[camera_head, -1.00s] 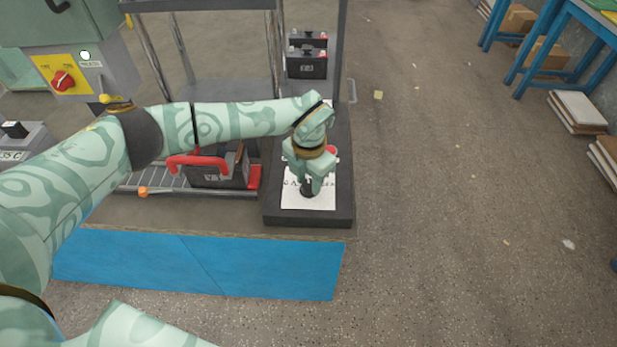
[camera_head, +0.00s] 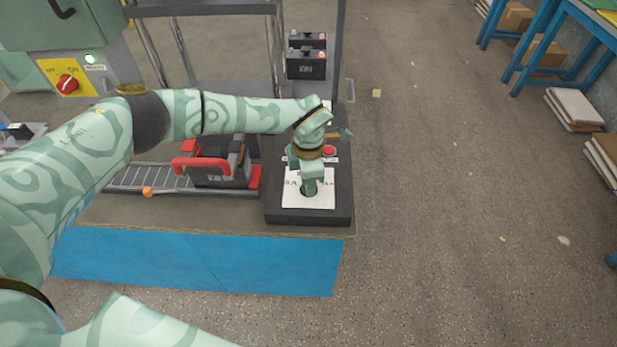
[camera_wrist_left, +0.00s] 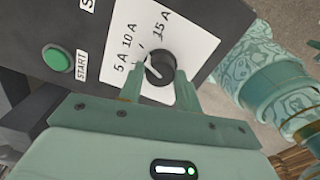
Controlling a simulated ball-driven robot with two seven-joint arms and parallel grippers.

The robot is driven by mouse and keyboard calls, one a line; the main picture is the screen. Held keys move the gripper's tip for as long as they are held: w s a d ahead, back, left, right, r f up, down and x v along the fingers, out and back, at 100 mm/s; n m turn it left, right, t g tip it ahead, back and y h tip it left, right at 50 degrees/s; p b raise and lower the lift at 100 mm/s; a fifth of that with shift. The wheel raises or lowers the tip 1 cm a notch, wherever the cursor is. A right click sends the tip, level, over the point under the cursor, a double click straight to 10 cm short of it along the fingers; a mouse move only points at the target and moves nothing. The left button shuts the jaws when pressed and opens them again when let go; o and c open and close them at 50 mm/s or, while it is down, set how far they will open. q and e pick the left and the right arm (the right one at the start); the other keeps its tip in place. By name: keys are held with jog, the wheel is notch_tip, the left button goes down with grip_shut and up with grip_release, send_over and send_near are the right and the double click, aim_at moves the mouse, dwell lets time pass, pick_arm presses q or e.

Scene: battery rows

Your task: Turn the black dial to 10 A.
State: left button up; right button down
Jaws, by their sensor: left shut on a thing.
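The black dial (camera_wrist_left: 160,68) sits on a white label plate (camera_wrist_left: 127,33) with 5 A, 10 A and 15 A printed around it. Its white pointer mark shows on the side facing the 5 A and 10 A labels; I cannot tell exactly which one it meets. My left gripper (camera_wrist_left: 160,80) has one finger on each side of the dial and is shut on it. In the head view the left gripper (camera_head: 309,188) points down onto the plate (camera_head: 325,198) and mostly hides the dial. My right gripper is not in view.
The plate lies on a dark control box (camera_head: 308,216) at the bench's right end. A green START button (camera_wrist_left: 57,60) and a red button (camera_head: 330,151) are on it. A battery with a red clamp handle (camera_head: 200,164) stands on rollers to the left.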

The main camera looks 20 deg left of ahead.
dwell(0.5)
pick_arm(q)
jog(key=o, duration=1)
jog(key=shift+r, duration=0.15)
notch_tip(320, 180, up, 16)
jog(key=p, duration=0.4)
